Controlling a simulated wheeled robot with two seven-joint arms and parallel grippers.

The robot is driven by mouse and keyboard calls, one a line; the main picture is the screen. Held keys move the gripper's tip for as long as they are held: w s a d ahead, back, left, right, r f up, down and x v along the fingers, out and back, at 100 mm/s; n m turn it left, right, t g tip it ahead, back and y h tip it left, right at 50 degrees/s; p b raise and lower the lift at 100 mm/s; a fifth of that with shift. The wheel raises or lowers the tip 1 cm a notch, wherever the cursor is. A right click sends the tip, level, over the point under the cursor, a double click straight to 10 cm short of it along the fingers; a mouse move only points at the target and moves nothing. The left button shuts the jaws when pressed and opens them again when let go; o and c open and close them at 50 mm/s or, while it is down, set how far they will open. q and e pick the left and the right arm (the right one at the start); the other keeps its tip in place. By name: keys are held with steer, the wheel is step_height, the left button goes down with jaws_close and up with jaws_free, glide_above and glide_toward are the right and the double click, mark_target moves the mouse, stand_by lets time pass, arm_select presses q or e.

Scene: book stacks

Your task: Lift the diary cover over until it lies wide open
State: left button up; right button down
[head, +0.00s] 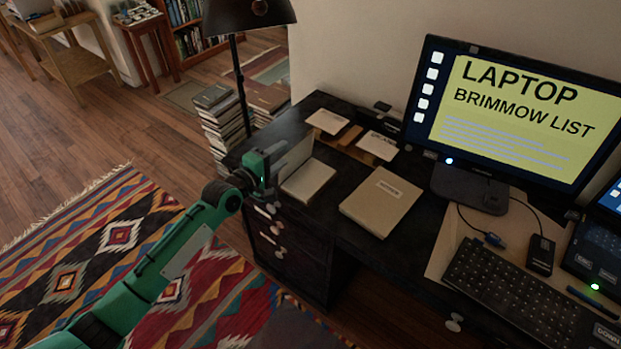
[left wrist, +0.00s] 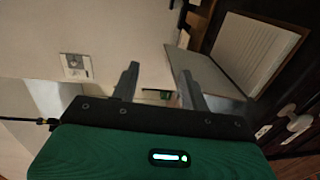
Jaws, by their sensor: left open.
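The diary (head: 309,181) lies near the left end of the dark desk, its pale pages exposed. Its cover (head: 297,154) stands raised, roughly upright, along the far left side of the pages. My left gripper (head: 268,168) is open at the cover's left side and partly hides it. In the left wrist view the open fingers (left wrist: 159,86) show with no object clearly between them. The right finger overlaps the cover (left wrist: 208,72) there, and the lined pages (left wrist: 256,50) lie beyond; contact is unclear. My right gripper is out of view.
A closed tan book (head: 381,201) lies right of the diary. Cards on a wooden tray (head: 354,143) lie behind. A monitor (head: 515,110) and keyboard (head: 512,292) fill the right side. A lamp (head: 248,14) and book stack (head: 224,122) stand beyond the desk's left end.

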arm_select(q)
steer(key=shift+w+a+r+b, duration=0.1)
steer(key=shift+w+a+b, duration=0.3)
steer(key=shift+a, duration=0.2)
steer(key=shift+w+a+b, duration=0.6)
steer(key=shift+a+b, duration=0.1)
stand_by(0.7)
